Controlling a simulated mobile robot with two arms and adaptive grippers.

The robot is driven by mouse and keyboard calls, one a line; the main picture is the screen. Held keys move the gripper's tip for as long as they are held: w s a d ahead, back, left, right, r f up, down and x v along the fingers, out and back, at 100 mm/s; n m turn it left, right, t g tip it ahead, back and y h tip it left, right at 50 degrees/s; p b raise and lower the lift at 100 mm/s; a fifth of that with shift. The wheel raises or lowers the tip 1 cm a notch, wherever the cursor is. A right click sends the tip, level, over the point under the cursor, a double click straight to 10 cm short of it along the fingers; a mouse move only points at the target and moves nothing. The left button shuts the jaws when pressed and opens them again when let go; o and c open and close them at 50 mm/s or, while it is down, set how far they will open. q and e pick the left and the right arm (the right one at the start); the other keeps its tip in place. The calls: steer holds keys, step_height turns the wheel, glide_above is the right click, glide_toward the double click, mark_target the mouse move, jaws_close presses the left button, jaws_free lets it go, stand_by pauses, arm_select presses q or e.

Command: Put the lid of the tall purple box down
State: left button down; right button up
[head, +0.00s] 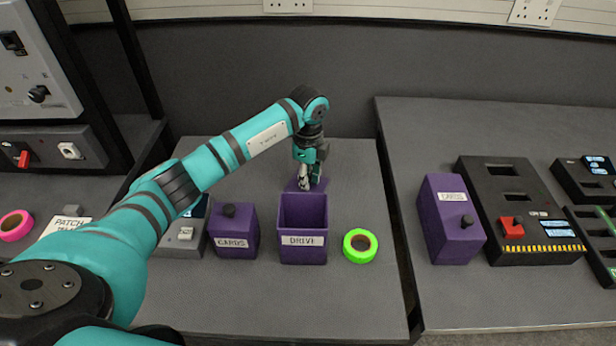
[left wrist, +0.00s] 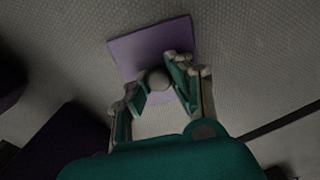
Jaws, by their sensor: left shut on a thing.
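The tall purple box (head: 303,224), labelled DRIVE, stands on the grey bench and is open at the top. My left gripper (head: 306,182) is behind the box, pointing down. It is shut on the knob of the purple lid (head: 319,186). In the left wrist view the square lid (left wrist: 125,55) lies flat below the fingers of the left gripper (left wrist: 160,83), with the round knob (left wrist: 158,79) between them. I cannot tell whether the lid touches the bench. My right gripper is not in view.
A closed purple box labelled CARDS (head: 233,231) stands left of the tall box, and a green tape roll (head: 360,245) lies to its right. Another purple box (head: 452,222) is on the right bench (head: 410,130). The bench behind the lid is clear.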

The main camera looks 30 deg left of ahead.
arm_select(q)
steer(key=c, duration=1.2)
jaws_free()
steer(key=shift+f, duration=0.1)
step_height(320, 180, up, 12)
steer(key=b, duration=0.1)
steer(key=shift+r, duration=0.2)
